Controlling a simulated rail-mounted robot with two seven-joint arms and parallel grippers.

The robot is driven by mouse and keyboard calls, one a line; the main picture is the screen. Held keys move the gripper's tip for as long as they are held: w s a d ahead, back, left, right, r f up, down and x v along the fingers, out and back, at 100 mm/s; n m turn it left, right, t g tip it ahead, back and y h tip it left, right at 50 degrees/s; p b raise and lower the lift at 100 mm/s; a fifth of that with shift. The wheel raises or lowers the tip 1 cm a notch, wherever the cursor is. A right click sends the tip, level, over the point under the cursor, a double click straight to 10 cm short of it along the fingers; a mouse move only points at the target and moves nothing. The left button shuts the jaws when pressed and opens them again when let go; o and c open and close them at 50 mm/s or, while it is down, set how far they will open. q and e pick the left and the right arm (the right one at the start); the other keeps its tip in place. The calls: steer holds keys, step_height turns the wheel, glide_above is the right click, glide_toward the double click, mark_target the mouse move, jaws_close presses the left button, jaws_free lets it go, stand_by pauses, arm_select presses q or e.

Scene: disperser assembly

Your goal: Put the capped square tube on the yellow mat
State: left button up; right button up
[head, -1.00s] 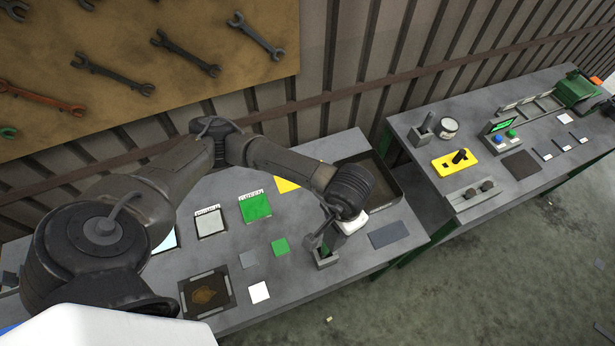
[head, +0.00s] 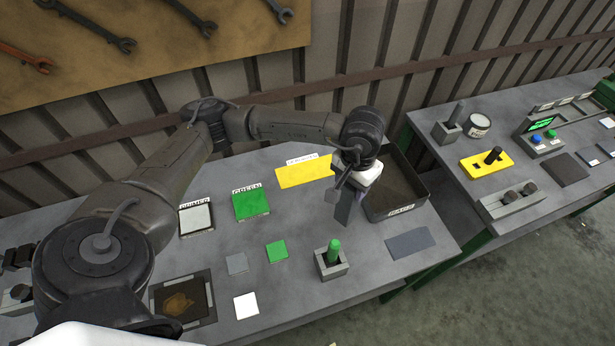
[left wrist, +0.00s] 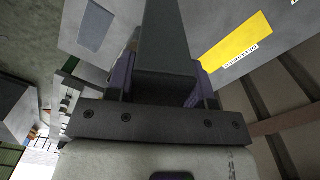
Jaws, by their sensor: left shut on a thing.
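The dark grey square tube (head: 343,212) hangs from my left gripper (head: 345,190), above the table just left of the black tray. In the left wrist view the tube (left wrist: 165,35) runs up from between the two fingers (left wrist: 165,85), which are shut on it. I cannot make out its cap. The yellow mat (head: 303,172) lies on the table behind and to the left of the gripper, apart from the tube. It also shows in the left wrist view (left wrist: 236,42), right of the tube. My right gripper is not in view.
A grey holder with a green-topped piece (head: 333,253) stands below the gripper. The black tray (head: 410,208) is close on the right. A green mat (head: 250,203) and a white mat (head: 196,218) lie left of the yellow mat, whose visible surface is clear.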

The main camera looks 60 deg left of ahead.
arm_select(q)
steer(key=a+n, duration=0.8)
steer(key=a, duration=0.6)
steer(key=w+a+f+p, duration=0.1)
steer(key=w+a+f, duration=0.2)
steer(key=a+f, duration=0.8)
steer(key=shift+w, duration=0.3)
steer(key=shift+f, duration=0.15)
steer(key=o, duration=0.5)
steer(key=shift+f, duration=0.1)
steer(key=o, duration=0.4)
